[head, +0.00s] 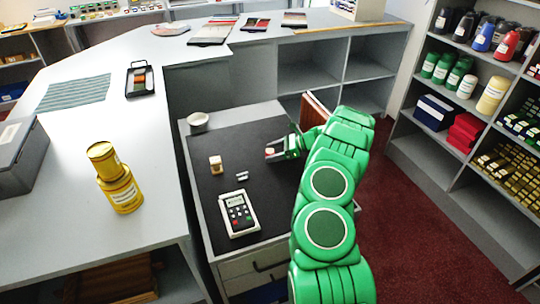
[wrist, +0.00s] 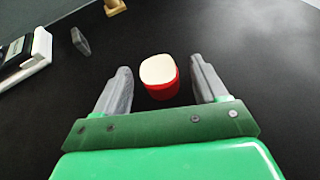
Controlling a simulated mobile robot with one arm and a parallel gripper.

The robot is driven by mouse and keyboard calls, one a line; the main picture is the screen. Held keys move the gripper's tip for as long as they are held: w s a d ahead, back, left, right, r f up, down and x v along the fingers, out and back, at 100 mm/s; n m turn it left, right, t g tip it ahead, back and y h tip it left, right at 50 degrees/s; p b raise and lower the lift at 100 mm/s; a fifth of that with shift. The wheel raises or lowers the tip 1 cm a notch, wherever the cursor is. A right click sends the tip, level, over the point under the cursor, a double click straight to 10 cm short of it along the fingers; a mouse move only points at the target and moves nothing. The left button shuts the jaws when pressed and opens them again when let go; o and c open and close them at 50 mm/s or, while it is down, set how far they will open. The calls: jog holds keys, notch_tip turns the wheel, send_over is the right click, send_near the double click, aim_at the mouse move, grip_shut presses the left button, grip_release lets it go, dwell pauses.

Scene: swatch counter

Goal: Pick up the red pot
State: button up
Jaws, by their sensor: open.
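The red pot (wrist: 161,89) is small, with red sides and a cream top, and stands on the black mat (wrist: 255,50). In the wrist view it sits between the two grey fingers of my gripper (wrist: 160,88), with a gap on each side. My gripper is open and not touching it. In the head view, my gripper (head: 285,150) is low over the right part of the mat (head: 212,178). There the pot (head: 270,151) shows only as a small pale and reddish spot by the fingers, partly hidden.
A brown upright panel (head: 314,110) stands close behind my gripper. Yellow tins (head: 120,190) stand on the left counter.

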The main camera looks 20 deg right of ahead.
aim_at(273, 152)
jog(key=shift+c, duration=0.2)
jog(key=c, duration=1.1)
jog(key=shift+r, duration=0.1)
notch_tip(273, 152, up, 3)
jog(key=shift+r, duration=0.2)
jog(key=s+a+r, duration=0.1)
jog(key=s+r, duration=0.2)
jog(key=s, duration=0.1)
jog(key=s+a+r, duration=0.1)
jog(key=s+r, duration=0.2)
jog(key=s, duration=0.2)
jog(key=s+a+r, duration=0.1)
jog(key=s+r, duration=0.2)
jog(key=s, duration=0.1)
jog(key=shift+s+a+r, duration=0.1)
jog(key=shift+s+r, duration=0.15)
jog(key=shift+s, duration=0.05)
